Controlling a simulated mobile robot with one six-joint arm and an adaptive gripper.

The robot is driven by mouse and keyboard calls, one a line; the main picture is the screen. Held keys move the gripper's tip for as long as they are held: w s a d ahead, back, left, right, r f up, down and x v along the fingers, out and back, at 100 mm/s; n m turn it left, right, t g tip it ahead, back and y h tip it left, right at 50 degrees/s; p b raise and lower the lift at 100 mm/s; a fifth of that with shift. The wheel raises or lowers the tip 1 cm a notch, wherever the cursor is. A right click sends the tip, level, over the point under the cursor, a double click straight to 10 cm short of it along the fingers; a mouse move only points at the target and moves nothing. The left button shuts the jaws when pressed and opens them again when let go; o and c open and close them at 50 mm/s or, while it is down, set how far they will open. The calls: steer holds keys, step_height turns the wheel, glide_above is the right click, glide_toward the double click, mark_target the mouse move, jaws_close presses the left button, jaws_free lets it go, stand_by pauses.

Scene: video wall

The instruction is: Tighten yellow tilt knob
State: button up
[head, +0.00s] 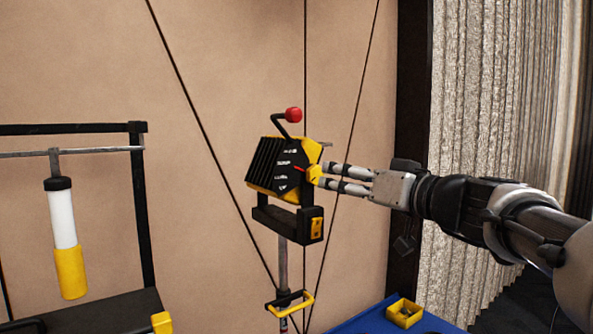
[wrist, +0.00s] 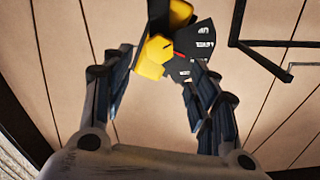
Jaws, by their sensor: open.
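The yellow tilt knob (head: 314,174) is on the right side of a black and yellow finned unit (head: 272,166), beside a dark dial plate with white marks and a red pointer. The unit stands on a pole in a black bracket. My gripper (head: 318,177) reaches in from the right, its two fingers apart at the knob. In the wrist view the knob (wrist: 155,56) shows between and just beyond the fingertips of my gripper (wrist: 160,70), nearer the left finger. Contact with the knob cannot be told.
A crank with a red ball (head: 293,114) rises above the unit. A yellow lever (head: 290,304) sits low on the pole. A white and yellow cylinder (head: 65,240) hangs from a black frame at left. A blue surface (head: 365,322) holds a yellow block (head: 404,312). Thin dark cables run behind.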

mark_target(318, 174)
steer(key=p+x, duration=0.1)
steer(key=x, duration=0.6)
steer(key=shift+w+a, duration=0.1)
steer(key=shift+w, duration=0.2)
steer(key=shift+c, duration=0.4)
steer(key=c, duration=1)
